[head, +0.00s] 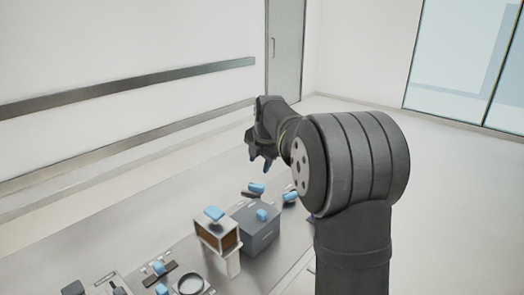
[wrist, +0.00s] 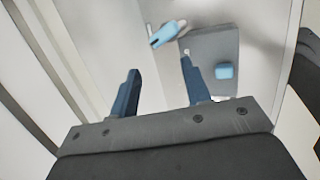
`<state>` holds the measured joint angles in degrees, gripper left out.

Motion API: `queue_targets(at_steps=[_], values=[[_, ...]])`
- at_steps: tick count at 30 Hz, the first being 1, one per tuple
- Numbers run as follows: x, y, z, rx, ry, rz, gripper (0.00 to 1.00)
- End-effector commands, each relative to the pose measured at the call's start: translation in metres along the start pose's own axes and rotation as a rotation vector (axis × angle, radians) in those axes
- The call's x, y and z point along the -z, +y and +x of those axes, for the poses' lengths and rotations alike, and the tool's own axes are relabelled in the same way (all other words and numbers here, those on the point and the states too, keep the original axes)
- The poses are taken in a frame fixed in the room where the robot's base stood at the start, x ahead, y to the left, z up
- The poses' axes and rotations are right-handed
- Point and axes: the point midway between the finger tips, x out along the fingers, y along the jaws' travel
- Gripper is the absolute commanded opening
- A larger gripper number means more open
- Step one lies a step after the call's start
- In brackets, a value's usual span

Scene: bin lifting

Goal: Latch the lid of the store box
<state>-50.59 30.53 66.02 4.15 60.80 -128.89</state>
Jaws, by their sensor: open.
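A grey box (head: 258,238) stands on the bench below my gripper, with a blue block (head: 262,215) on its top. The grey box (wrist: 205,42) and its blue block (wrist: 224,71) also show in the wrist view. No label tells me whether this is the store box, and I cannot make out its latch. My gripper (head: 259,162) is in the air above and beyond the box. In the wrist view its blue fingers (wrist: 160,72) are spread apart with nothing between them.
A white box with a brown front (head: 217,238) and a blue top piece (head: 214,213) stands left of the grey box. Blue-handled parts (head: 256,188) (head: 290,196) lie behind it. A round dish (head: 190,284) and small fixtures sit front left. The bench's far left is clear.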

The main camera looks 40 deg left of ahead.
Motion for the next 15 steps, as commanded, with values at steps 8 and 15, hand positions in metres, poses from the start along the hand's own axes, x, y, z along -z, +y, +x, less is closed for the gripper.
queue_targets(at_steps=[8,15], values=[[0.000,0.001,0.046,-0.003,-0.001,0.002,0.44],[0.000,0.000,-0.005,-0.003,-0.001,0.003,0.44]])
